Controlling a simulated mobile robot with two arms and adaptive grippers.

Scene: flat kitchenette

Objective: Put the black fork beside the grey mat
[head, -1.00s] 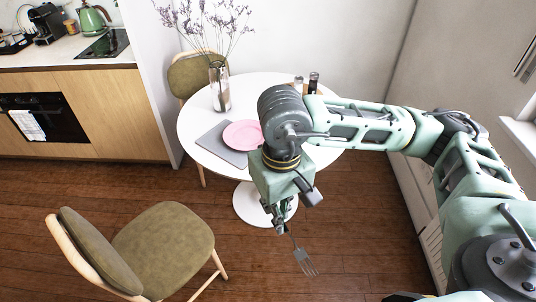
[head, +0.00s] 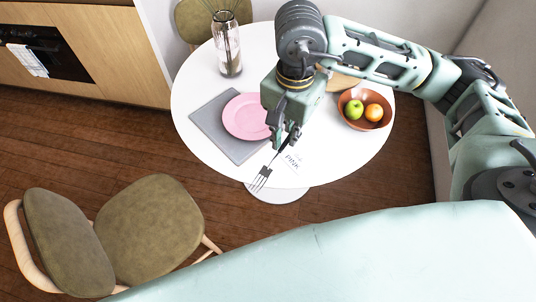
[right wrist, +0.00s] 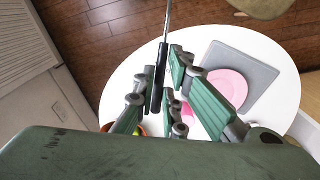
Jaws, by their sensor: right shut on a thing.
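The fork (head: 262,176) has a black handle and metal tines. My right gripper (head: 285,140) is shut on its handle, and the tines hang down toward the front of the picture, over the table's near edge. In the right wrist view the handle (right wrist: 155,75) sits between the fingers (right wrist: 166,85). The grey mat (head: 212,124) lies on the white round table, left of the gripper, and shows partly in the right wrist view (right wrist: 250,62). A pink plate (head: 243,117) rests on the mat. I cannot tell the fork's exact height above the table. My left gripper is not in view.
A green chair (head: 150,230) stands at the lower left. The tabletop's front right is clear.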

